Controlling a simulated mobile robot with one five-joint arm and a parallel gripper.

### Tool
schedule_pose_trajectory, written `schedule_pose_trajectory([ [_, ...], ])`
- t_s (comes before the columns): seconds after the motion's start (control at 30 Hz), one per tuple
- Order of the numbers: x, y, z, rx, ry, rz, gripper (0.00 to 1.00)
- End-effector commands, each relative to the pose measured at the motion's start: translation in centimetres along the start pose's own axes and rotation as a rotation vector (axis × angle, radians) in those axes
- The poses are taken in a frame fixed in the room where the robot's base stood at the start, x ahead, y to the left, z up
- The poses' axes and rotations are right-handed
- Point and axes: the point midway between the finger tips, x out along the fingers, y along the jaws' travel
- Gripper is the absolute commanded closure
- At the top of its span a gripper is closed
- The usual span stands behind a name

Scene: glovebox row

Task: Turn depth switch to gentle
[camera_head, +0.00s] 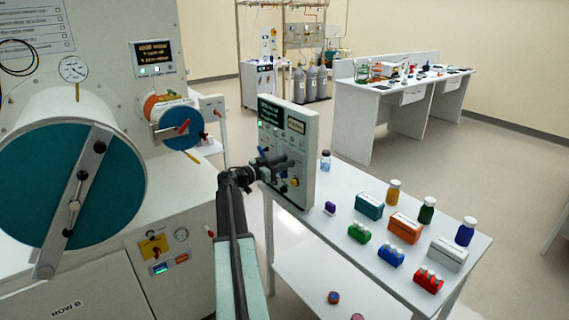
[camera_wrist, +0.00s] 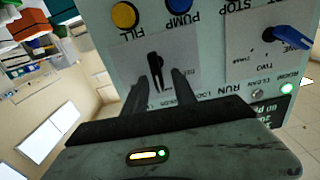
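The control panel (camera_head: 297,188) stands upright at the left end of the white table, and it fills much of the wrist view (camera_wrist: 215,75) upside down. A black lever switch (camera_wrist: 155,72) sits on a pale plate there; its small labels are too blurred to read fully. A blue lever switch (camera_wrist: 288,38) is on another plate to the right, with "TWO" by it. I cannot tell for sure which is the depth switch. My gripper (camera_wrist: 158,88) is open, its two dark fingers on either side of the black lever, with visible gaps. In the head view my gripper (camera_head: 272,168) is at the panel's face.
A yellow FILL button (camera_wrist: 125,15) and a blue PUMP button (camera_wrist: 178,5) are near the black lever. The white table (camera_head: 345,200) holds bottles and coloured boxes right of the panel. A large glovebox (camera_head: 100,60) stands on the left. The floor behind is open.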

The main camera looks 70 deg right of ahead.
Motion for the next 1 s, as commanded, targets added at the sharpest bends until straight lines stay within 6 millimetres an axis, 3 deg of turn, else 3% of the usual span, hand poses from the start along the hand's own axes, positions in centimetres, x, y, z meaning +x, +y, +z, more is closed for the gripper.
schedule_pose_trajectory([
  [0.2,0.04,0.02,0.01,0.0,0.0,0.0,0.67],
  [0.3,0.03,0.01,0.01,0.0,0.0,0.0,0.95],
  [0.33,0.03,0.01,0.01,0.0,0.0,0.0,1.0],
  [0.53,0.01,-0.05,0.02,-0.017,0.0,0.0,1.0],
  [0.8,0.01,-0.73,0.16,-0.295,-0.001,0.0,1.0],
  [1.0,-0.02,-0.81,0.17,-0.354,-0.001,0.0,1.0],
])
